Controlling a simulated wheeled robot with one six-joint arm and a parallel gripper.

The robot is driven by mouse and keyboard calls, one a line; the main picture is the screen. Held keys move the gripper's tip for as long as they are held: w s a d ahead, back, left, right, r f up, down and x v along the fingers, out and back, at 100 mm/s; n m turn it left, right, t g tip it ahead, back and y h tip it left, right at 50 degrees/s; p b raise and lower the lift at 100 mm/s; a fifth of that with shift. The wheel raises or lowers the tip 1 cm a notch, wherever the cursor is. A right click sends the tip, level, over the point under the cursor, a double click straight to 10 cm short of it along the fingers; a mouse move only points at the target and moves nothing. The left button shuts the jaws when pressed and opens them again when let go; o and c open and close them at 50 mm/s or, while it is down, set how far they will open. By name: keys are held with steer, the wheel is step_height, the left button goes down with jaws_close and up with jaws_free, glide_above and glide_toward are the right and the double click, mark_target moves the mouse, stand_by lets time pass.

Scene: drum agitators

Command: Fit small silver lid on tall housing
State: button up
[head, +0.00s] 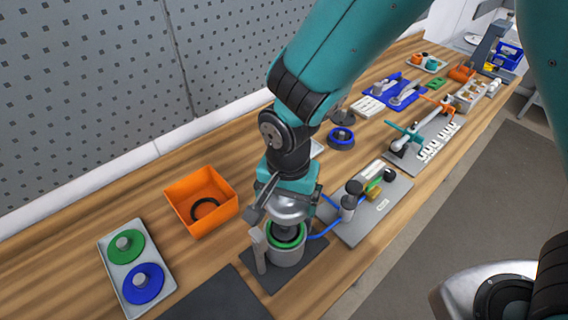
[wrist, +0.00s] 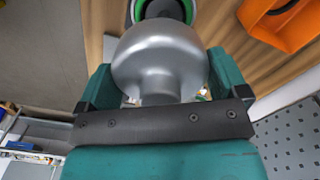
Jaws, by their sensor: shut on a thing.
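The small silver lid (head: 290,209) is a smooth dome with a narrow neck. In the wrist view the lid (wrist: 160,58) fills the middle, its neck between my fingers. My gripper (head: 292,188) is shut on it and holds it just above the tall housing (head: 288,254). The housing is a grey cylinder with a green ring around a dark opening, upright on a dark mat. In the wrist view the green-rimmed opening (wrist: 166,10) shows past the lid's far edge. Whether lid and housing touch is hard to tell.
A grey post (head: 258,250) stands close beside the housing. An orange bin (head: 203,200) holds a black ring. A pale tray (head: 118,262) carries a green and a blue disc. A fixture board with a blue hose (head: 318,236) lies to the right. Bare wood shows between bin and tray.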

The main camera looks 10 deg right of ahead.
steer(key=shift+w+a+f+b, duration=0.25)
steer(key=shift+a+f+b, duration=0.05)
steer(key=shift+f+b, duration=0.1)
step_height(320, 180, down, 5)
steer(key=b, duration=0.4)
steer(key=shift+d, duration=0.15)
steer(key=shift+f+b, duration=0.65)
steer(key=shift+f, duration=0.25)
steer(key=shift+s+f, duration=0.1)
steer(key=shift+f, duration=0.2)
steer(key=shift+f+b, duration=0.3)
steer(key=shift+b, duration=0.1)
steer(key=shift+f, duration=0.2)
stand_by(0.4)
steer(key=o, duration=1)
steer(key=shift+c, duration=0.2)
